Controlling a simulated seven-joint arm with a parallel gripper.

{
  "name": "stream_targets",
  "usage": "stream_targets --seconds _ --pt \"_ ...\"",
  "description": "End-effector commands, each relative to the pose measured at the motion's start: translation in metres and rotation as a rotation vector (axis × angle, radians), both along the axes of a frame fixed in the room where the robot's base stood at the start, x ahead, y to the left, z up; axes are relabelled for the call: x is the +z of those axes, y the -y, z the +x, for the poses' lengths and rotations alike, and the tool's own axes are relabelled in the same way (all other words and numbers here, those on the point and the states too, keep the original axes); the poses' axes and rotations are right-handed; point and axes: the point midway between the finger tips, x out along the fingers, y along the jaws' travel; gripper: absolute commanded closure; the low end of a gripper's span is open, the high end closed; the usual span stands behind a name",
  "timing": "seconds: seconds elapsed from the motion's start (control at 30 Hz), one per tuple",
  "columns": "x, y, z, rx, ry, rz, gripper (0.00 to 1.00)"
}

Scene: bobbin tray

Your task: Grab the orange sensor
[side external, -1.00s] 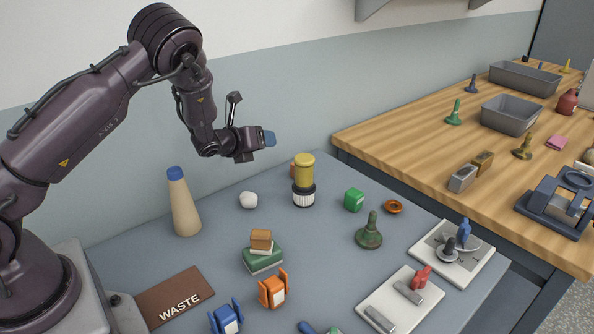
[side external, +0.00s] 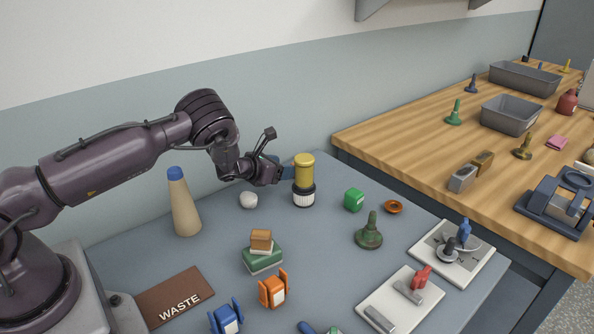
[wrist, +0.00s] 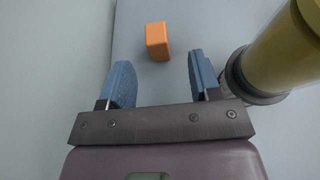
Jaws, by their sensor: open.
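An orange block (wrist: 158,41), which looks like the orange sensor, lies on the grey bench in the wrist view. It is just beyond the gap between the fingertips and does not touch them. My gripper (wrist: 158,72) is open and empty, with blue finger pads on either side. In the side view my gripper (side external: 284,171) is low at the back of the bench, beside the yellow and black canister (side external: 304,172). I cannot make out the block in the side view now; the gripper and canister cover that spot.
The canister (wrist: 285,50) stands close to the right finger. A white ball (side external: 248,200) and a tan cone with a blue top (side external: 184,205) stand to the left. An orange bracketed piece (side external: 272,290) sits in front.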

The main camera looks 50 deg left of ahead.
Motion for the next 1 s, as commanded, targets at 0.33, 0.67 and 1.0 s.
stream_targets --seconds 0.33,0.67,1.0 --pt "-0.012 -0.005 0.035 0.0 0.001 -0.002 0.43" --pt "-0.017 -0.006 0.048 0.002 0.0 -0.001 0.43" --pt "-0.017 -0.006 0.048 0.002 0.0 -0.001 0.91"
